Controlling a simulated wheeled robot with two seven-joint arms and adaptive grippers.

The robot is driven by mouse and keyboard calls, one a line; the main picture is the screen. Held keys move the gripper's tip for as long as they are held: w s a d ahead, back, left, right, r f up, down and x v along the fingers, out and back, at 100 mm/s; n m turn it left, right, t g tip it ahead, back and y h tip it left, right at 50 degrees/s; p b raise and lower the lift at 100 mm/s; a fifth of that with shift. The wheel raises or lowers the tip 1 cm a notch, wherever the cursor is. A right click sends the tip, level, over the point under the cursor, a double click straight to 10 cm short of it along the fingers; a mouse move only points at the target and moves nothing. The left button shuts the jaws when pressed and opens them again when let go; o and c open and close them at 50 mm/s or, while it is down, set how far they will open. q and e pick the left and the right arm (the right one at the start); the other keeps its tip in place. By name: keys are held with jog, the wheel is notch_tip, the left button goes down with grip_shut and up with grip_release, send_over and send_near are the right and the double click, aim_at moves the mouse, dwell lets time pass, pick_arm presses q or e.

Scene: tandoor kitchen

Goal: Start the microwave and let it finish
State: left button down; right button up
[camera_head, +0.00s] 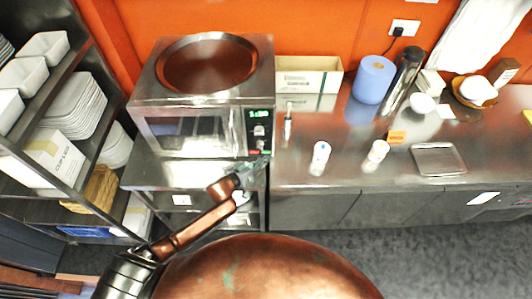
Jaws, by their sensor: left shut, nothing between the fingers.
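The microwave (190,135) is a steel box on a metal stand at the left of the counter, its door shut. Its black control panel on the right has a lit green display (258,114) that seems to read 1:30. A red button (254,152) sits low on the panel, with another small button beside it. My left gripper (262,161) is shut and empty, its tips at the panel's lower edge just below the buttons. I cannot tell whether they touch. My right gripper is out of view.
A round copper tray (206,64) lies on top of the microwave. A shelf rack with white dishes (72,103) stands at the left. On the counter to the right are a blue roll (373,80), small bottles (321,152) and a steel tray (438,159).

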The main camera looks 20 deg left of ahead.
pick_arm(q)
jog(key=shift+w, duration=0.15)
jog(key=shift+w+a, duration=0.1)
jog(key=shift+w, duration=0.15)
